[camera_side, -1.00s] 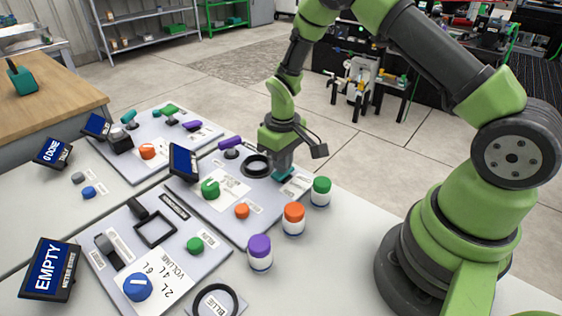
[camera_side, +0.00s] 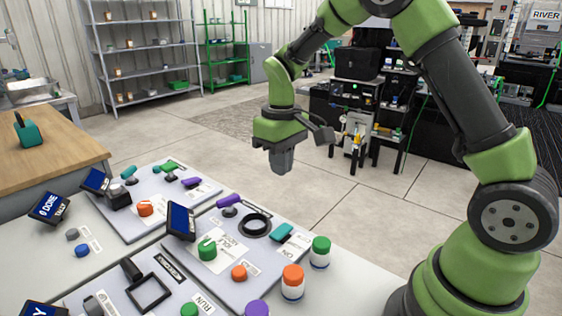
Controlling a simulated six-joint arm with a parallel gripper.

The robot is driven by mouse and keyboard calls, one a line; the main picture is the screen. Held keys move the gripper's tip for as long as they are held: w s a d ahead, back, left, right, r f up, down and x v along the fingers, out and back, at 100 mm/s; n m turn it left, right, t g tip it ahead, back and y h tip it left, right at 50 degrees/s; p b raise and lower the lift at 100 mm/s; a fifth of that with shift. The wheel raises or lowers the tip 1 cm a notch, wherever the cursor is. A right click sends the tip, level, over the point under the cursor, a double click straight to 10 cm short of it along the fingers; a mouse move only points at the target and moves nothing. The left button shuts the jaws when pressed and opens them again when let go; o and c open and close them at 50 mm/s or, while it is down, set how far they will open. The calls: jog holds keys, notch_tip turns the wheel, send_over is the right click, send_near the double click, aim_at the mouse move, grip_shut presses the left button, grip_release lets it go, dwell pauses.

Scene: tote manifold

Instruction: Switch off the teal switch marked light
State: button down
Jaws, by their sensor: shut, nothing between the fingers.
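A teal rocker switch (camera_side: 282,231) sits at the right side of the middle panel (camera_side: 228,265), right of a black ring. A small white label lies beside it, too small to read. I cannot tell which way the switch is set. My gripper (camera_side: 280,168) is shut and empty, pointing down. It hangs in the air above the back right part of that panel, clear of the switch. A second teal control, a lever (camera_side: 128,172), stands on the panel at the back left.
A purple lever (camera_side: 228,201), a green knob (camera_side: 207,248) and a tilted blue screen (camera_side: 181,222) are nearby. The floor behind is open.

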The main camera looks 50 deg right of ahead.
aim_at(277, 234)
jog(key=shift+a, duration=0.1)
jog(key=shift+s+a, duration=0.1)
jog(key=shift+a, duration=0.5)
jog(key=shift+f, duration=0.15)
notch_tip(277, 234, down, 14)
jog(key=shift+a+r, duration=0.1)
dwell(0.4)
jog(key=shift+f, duration=0.25)
